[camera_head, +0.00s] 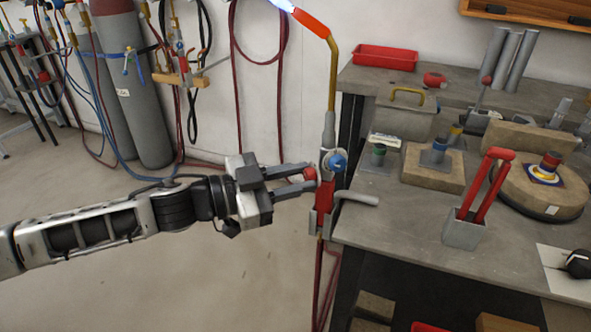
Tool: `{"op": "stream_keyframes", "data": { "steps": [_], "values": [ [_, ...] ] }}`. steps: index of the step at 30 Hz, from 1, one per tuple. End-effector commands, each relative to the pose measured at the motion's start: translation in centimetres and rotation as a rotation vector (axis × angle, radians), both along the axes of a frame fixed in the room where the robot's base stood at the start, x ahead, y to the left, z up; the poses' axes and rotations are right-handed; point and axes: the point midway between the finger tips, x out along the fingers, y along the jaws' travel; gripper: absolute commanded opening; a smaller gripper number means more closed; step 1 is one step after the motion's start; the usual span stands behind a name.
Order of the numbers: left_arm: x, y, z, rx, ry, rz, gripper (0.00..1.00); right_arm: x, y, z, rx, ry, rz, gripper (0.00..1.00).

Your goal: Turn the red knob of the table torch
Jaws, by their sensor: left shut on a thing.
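The table torch (329,125) stands upright at the left edge of the workbench, with a brass neck, an orange-red head and a pale blue flame at its tip. Its red knob (310,174) sticks out on the left side of the torch body, and a blue knob (338,163) sits on the right side. My left gripper (306,179) reaches in from the left, with its fingers closed on the red knob. The fingertips partly cover the knob. My right gripper is not in view.
The grey workbench (400,215) holds a metal holder with red handles (487,185), several blocks with coloured fittings, and a red tray (385,57) at the back. A grey rod (358,198) juts right below the torch. Gas cylinders (133,90) and hoses stand at the back left. The floor at left is clear.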

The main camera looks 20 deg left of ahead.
Motion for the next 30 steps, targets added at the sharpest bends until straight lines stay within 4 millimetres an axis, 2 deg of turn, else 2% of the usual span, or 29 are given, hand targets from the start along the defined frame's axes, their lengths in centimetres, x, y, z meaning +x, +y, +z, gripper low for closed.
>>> {"op": "stream_keyframes", "data": {
  "steps": [6,18,30],
  "values": [
    [0.0,0.0,0.4,0.143,-0.151,0.001,0.01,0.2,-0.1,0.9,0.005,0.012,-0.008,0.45],
    [0.0,0.0,0.3,0.383,-0.405,0.002,0.01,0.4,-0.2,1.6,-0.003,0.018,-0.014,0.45],
    [0.0,0.0,0.3,0.513,-0.543,0.002,0.01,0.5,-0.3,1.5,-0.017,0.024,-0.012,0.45]
  ]
}}
